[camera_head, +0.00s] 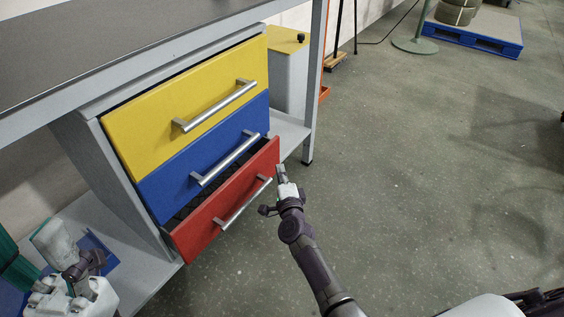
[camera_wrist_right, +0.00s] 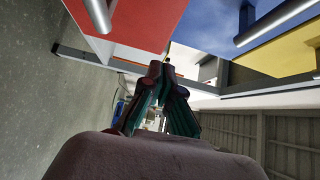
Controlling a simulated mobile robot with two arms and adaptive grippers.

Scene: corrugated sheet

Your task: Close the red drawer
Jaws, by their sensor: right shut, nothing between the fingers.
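The red drawer (camera_head: 222,207) is the lowest of three in the grey cabinet and stands pulled out, with a dark gap behind its top edge. Its silver bar handle (camera_head: 243,203) is on the front. My right gripper (camera_head: 281,172) is shut and empty, close to the right end of the red front; I cannot tell whether it touches. In the right wrist view the red front (camera_wrist_right: 125,22) is at the upper left, beyond the shut fingers (camera_wrist_right: 168,68). My left gripper (camera_head: 85,270) is at the lower left, away from the drawer; its fingers are unclear.
The yellow drawer (camera_head: 185,103) and blue drawer (camera_head: 205,160) above look closed. The grey workbench (camera_head: 100,40) covers the cabinet, and its leg (camera_head: 315,85) stands to the right. A lower shelf (camera_head: 290,133) sticks out beside the cabinet. The floor (camera_head: 420,170) to the right is clear.

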